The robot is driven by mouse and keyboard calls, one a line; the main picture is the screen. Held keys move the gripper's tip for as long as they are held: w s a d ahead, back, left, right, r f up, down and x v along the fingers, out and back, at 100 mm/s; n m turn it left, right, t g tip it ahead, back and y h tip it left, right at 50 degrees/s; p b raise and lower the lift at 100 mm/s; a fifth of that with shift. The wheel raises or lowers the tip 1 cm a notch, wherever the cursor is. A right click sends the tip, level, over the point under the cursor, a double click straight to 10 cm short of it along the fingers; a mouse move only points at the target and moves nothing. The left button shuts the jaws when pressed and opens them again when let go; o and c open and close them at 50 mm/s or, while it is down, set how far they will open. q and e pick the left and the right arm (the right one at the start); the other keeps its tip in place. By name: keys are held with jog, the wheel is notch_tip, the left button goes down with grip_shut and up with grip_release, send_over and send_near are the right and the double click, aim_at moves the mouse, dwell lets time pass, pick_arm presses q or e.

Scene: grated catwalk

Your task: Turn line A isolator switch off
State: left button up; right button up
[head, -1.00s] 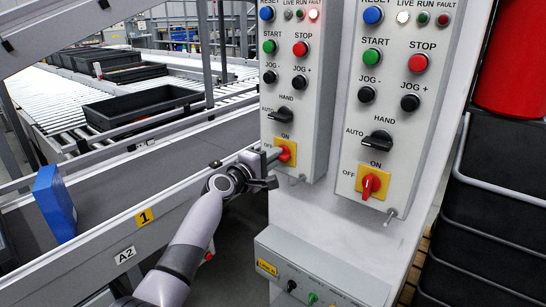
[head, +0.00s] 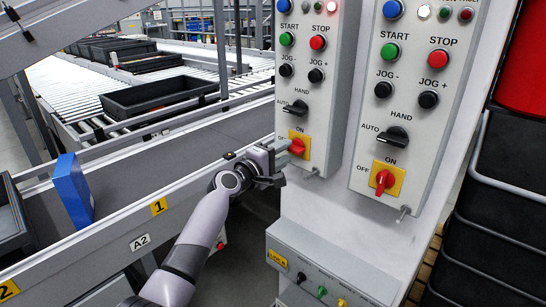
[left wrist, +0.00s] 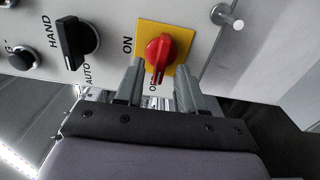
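The left panel's isolator switch (head: 298,146) is a red knob on a yellow plate, partly hidden by my left gripper (head: 279,162). In the left wrist view, the red knob (left wrist: 166,50) slants down-left, its lower end near the OFF lettering; I cannot tell its exact setting. The left gripper's fingers (left wrist: 154,78) are apart, one on each side of the knob's lower end; contact is unclear. A second isolator switch (head: 384,180) on the right panel has its red handle near upright, towards ON. My right gripper is not in view.
A black HAND/AUTO selector (head: 296,107) sits above the left isolator. A lower box (head: 325,270) with small coloured buttons juts out below. The conveyor rail (head: 160,207) with a blue box (head: 73,190) is at left. Black crates (head: 500,190) stand at right.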

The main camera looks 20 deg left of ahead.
pick_arm(q)
jog(key=shift+v, duration=2.45)
jog(key=s+f+m+g+y+p, duration=0.3)
jog(key=s+f+m, duration=0.4)
jog(key=s+f, duration=0.95)
jog(key=s+d+f+m+g, duration=0.1)
jog(key=s+f+m, duration=0.1)
jog(key=s, duration=0.4)
jog(key=s+d+f+m+g, duration=0.1)
jog(key=s+f+m, duration=0.2)
jog(key=s, duration=0.4)
jog(key=s+d+f+m+g+y, duration=0.1)
jog(key=s+f+m, duration=0.2)
jog(key=s, duration=0.3)
jog(key=shift+d+f+m+p, duration=0.25)
jog(key=shift+m+p, duration=0.2)
jog(key=shift+m, duration=0.35)
